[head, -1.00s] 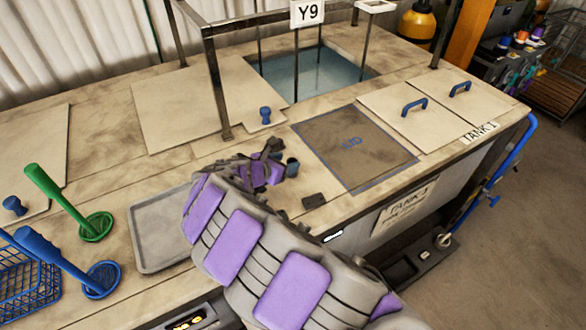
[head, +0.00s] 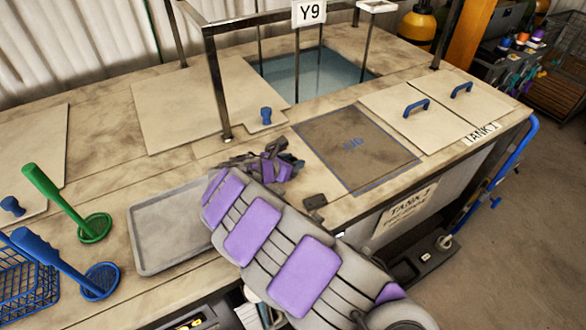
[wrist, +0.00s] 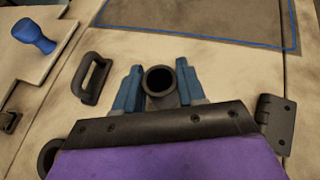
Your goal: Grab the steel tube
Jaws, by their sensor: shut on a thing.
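The steel tube (wrist: 159,81) shows in the wrist view as a dark grey, open-ended ring seen from its end. It sits between the two blue fingers of my gripper (wrist: 160,88), which is shut on it. In the head view my gripper (head: 290,163) is over the bench top, just left of the blue-outlined lid area. The tube cannot be made out there, as the arm and gripper hide it. Whether the tube touches the bench is unclear.
A grey tray (head: 165,235) lies left of my arm. A green strainer (head: 95,228) and a blue strainer (head: 100,280) stand farther left. A dark handle (wrist: 92,80) and a hinge (wrist: 273,122) flank my gripper. An open water tank (head: 320,72) is behind.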

